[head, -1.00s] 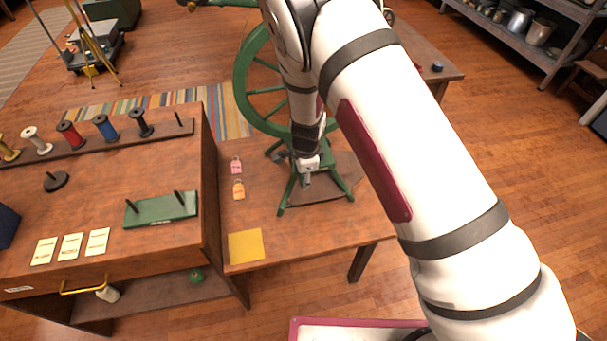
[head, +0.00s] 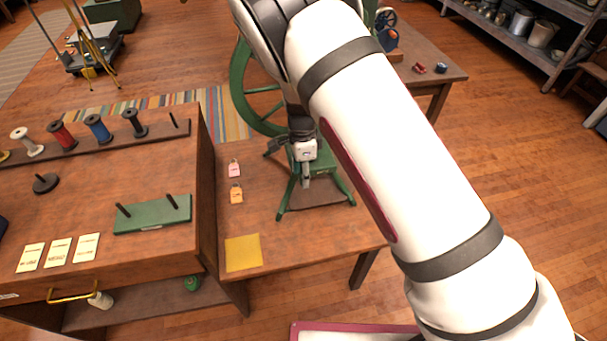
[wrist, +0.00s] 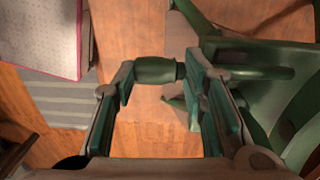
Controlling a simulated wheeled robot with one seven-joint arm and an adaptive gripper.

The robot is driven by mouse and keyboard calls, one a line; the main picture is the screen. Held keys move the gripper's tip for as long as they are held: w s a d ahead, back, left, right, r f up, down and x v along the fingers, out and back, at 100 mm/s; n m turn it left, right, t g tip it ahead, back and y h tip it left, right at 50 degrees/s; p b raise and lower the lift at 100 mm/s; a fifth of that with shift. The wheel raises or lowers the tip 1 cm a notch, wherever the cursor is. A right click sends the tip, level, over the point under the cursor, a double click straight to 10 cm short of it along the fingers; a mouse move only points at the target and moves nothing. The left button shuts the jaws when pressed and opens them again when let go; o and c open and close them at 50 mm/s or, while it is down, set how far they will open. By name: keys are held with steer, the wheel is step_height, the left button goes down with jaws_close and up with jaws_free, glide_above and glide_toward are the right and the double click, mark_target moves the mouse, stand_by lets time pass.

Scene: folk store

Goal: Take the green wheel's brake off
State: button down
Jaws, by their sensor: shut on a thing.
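The green wheel (head: 238,85) stands on a green-legged frame (head: 337,183) on a low wooden bench; my arm hides much of it. My gripper (head: 306,182) is at the frame, pointing down. In the wrist view, my gripper (wrist: 164,88) has its fingers on either side of a turned green knob (wrist: 155,70) and is shut on it. The left pad meets the knob's wide end; its narrow end points to the right finger. Green frame parts lie close behind the right finger. I cannot tell from the picture whether this knob is the brake or how the brake is set.
A pink tag (head: 234,169), an orange tag (head: 236,194) and a yellow sheet (head: 242,252) lie on the bench (head: 285,243) left of the frame. A taller cabinet (head: 90,190) with spools and a green pegged stand (head: 152,214) borders the left side.

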steer(key=shift+a, duration=0.1)
steer(key=c, duration=1)
jaws_free()
